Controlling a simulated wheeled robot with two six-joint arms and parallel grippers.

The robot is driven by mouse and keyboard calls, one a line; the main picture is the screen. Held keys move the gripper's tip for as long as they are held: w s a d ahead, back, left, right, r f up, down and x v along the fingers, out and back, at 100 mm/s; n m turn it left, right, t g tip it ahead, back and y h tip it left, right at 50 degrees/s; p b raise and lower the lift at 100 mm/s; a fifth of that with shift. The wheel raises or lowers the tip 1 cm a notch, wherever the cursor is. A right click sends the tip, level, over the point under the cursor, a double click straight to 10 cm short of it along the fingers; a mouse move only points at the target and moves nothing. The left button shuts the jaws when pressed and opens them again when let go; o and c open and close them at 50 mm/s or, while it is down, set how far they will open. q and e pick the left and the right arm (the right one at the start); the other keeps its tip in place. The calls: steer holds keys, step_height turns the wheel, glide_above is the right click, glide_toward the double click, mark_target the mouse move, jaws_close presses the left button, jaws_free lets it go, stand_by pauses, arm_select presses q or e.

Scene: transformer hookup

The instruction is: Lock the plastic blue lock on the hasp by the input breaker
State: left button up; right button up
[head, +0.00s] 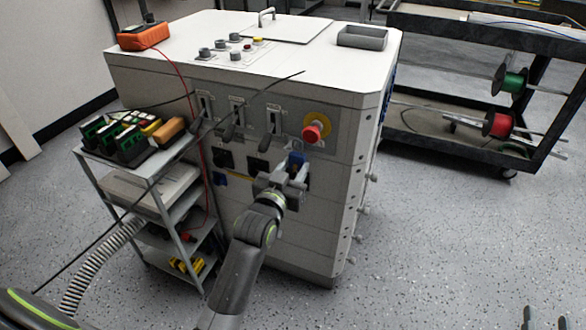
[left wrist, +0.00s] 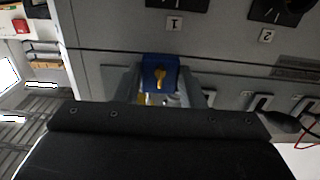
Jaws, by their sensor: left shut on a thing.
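The blue plastic lock (left wrist: 158,68) sits between the fingers of my left gripper (left wrist: 160,97), with a brass key in its face. In the head view the lock (head: 296,159) is at the front panel of the white cabinet, below the red knob. My left gripper (head: 284,182) is shut on it. The hasp is not clearly visible, and I cannot tell whether the shackle passes through anything. A black square switch labelled 1 (left wrist: 174,5) lies close to the lock in the left wrist view. My right gripper (head: 547,319) shows only its separated fingertips at the lower right, empty.
The white cabinet (head: 160,75) carries several lever handles and a red knob (head: 312,131) on a yellow ring. A cart (head: 185,215) with cased devices stands close to its left. An orange meter (head: 143,36) lies on top. Floor at the right is clear before the spool rack (head: 440,148).

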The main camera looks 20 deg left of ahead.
arm_select(q)
steer(key=shift+a+r+p, duration=0.1)
steer(key=shift+a+p, duration=0.2)
steer(key=shift+a, duration=0.05)
steer(key=shift+a, duration=0.25)
steer(key=shift+f+b, duration=0.45)
steer(key=shift+f, duration=0.65)
stand_by(0.8)
steer(key=o, duration=1.2)
steer(key=shift+c, duration=0.2)
steer(key=shift+s+a+p, duration=0.1)
steer(key=shift+s+p, duration=0.75)
steer(key=shift+s, duration=1.65)
